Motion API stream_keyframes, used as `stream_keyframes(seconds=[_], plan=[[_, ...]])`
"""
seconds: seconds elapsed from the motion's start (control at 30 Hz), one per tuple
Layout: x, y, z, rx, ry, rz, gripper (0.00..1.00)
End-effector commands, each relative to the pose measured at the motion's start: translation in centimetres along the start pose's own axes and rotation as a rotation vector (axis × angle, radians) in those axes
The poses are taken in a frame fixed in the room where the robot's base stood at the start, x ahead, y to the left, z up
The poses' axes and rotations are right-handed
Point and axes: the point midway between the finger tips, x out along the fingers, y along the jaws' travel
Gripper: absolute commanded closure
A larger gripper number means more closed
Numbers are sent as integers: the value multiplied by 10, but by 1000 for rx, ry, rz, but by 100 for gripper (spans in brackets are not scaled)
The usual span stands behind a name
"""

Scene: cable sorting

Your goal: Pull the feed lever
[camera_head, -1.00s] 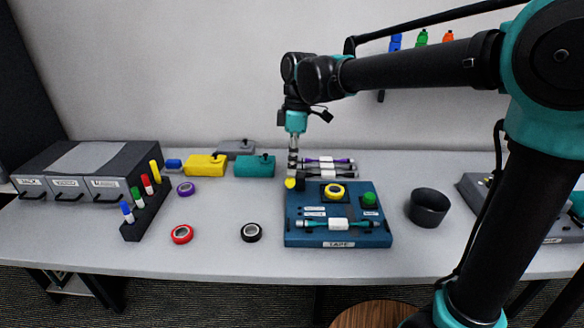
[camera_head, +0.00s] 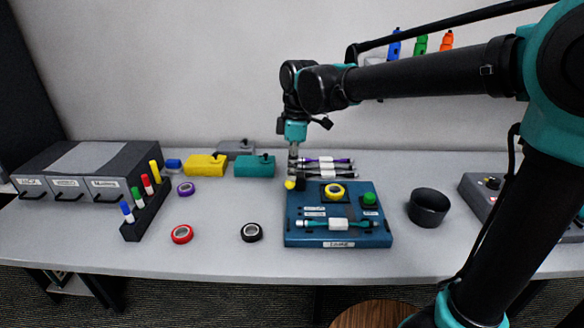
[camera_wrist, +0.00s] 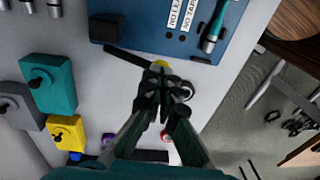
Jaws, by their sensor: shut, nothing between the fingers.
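The tape machine is a blue box (camera_head: 310,238) with a yellow tape roll (camera_head: 333,190) and a green button (camera_head: 369,199) on top. Its feed lever shows as a yellow knob (camera_head: 290,184) at the box's left side. In the wrist view the lever is a dark bar (camera_wrist: 128,57) ending in the yellow knob, partly hidden by my fingertips. My gripper (camera_head: 293,172) is shut and empty, pointing down at the knob; its fingertips (camera_wrist: 163,72) overlap the knob in the wrist view. I cannot tell whether they touch it. A teal cable (camera_head: 312,223) with a white wrap (camera_head: 338,224) lies across the box.
Other cables (camera_head: 328,160) lie behind the machine. A teal block (camera_head: 255,167) and a yellow block (camera_head: 206,166) stand to the left. Black (camera_head: 251,232) and red (camera_head: 182,234) tape rolls lie in front left. A black bowl (camera_head: 429,207) stands right of the machine.

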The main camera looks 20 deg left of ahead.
Motion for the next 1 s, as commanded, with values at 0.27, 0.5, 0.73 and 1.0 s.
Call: stream_keyframes(seconds=[0.27,0.5,0.73,1.0], plan=[[8,-8,1,-9,0,84,100],[24,-20,2,-24,0,245,100],[41,-27,3,-36,1,410,100],[54,-29,4,-34,0,450,100]])
